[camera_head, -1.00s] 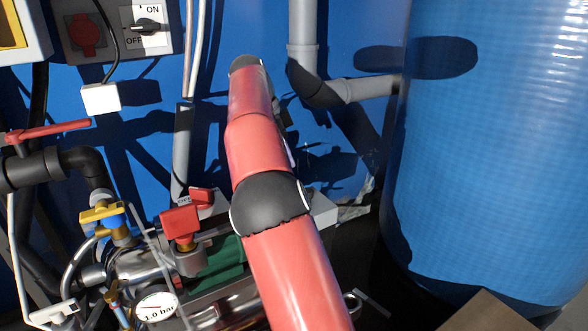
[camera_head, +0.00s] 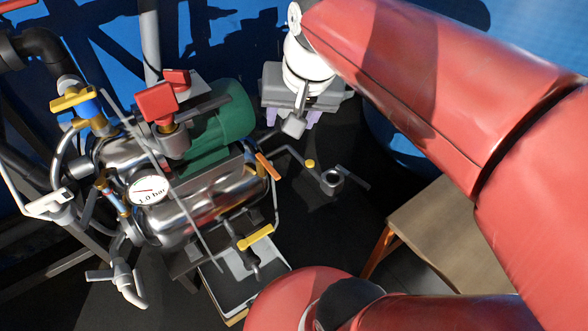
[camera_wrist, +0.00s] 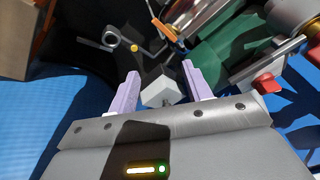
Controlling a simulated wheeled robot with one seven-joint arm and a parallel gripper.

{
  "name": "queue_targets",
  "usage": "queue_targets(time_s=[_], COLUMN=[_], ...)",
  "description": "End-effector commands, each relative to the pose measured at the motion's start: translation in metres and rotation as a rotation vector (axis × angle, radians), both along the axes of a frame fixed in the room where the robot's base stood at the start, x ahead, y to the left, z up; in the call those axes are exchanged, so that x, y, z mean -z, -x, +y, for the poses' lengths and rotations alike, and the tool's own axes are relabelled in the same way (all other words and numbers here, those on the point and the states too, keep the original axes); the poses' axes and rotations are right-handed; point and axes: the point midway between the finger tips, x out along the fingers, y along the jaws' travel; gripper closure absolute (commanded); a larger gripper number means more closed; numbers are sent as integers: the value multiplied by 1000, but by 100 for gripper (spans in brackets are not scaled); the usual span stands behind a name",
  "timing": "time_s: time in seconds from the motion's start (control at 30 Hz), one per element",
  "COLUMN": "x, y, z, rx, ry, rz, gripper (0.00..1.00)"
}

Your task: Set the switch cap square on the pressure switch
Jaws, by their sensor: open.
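My gripper (camera_wrist: 160,92) is open, its two lilac fingers apart. A small light-grey block (camera_wrist: 158,90) shows between them and may be the switch cap. It also shows in the head view (camera_head: 293,127) below the grey gripper body. I cannot tell whether the fingers touch it or what is under it. The pressure switch is not clearly identifiable. A red box (camera_head: 155,101) stands on a brass fitting on the steel tank, with a second red part (camera_head: 175,78) behind it. My gripper is to the right of both, just right of the green motor (camera_head: 225,112).
The steel tank (camera_head: 205,205) carries a gauge (camera_head: 150,190), yellow-handled valves and thin pipes. A pipe with a ring-shaped end (camera_head: 331,181) runs out to the right. A wooden table (camera_head: 440,230) stands at the right. Dark floor lies between.

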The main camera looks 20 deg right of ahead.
Motion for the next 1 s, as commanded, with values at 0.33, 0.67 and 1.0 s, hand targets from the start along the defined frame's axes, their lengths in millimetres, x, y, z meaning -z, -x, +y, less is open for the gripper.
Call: queue_targets(time_s=[0.33,0.67,1.0], x=[60,62,53], y=[71,72,72], z=[27,28,28], rx=[-326,-334,-333], ry=[189,192,192], rz=[-117,-116,-116], gripper=[51,51,51])
